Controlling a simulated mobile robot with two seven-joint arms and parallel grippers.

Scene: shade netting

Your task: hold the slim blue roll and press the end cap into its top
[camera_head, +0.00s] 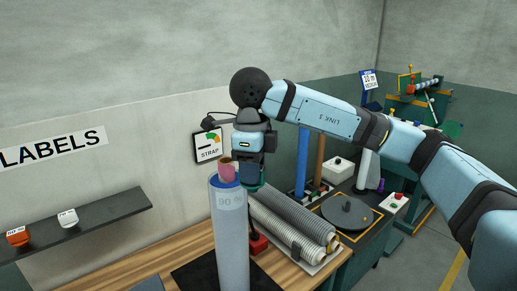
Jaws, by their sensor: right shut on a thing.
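A tall pale blue-grey roll (231,235) stands upright in the foreground, with a blue top face and a short pink hollow core (227,171) rising from its middle. My right gripper (249,164) points down just right of the core. It is shut on a dark green piece, apparently the end cap (253,179), partly hidden beside the roll's top rim. Whether this piece touches the roll I cannot tell. A slimmer blue roll (302,158) stands upright farther back. My left gripper is not in view.
A brown tube (319,160) and a round dark turntable (347,213) are at right. A dark shelf (105,214) is on the left wall.

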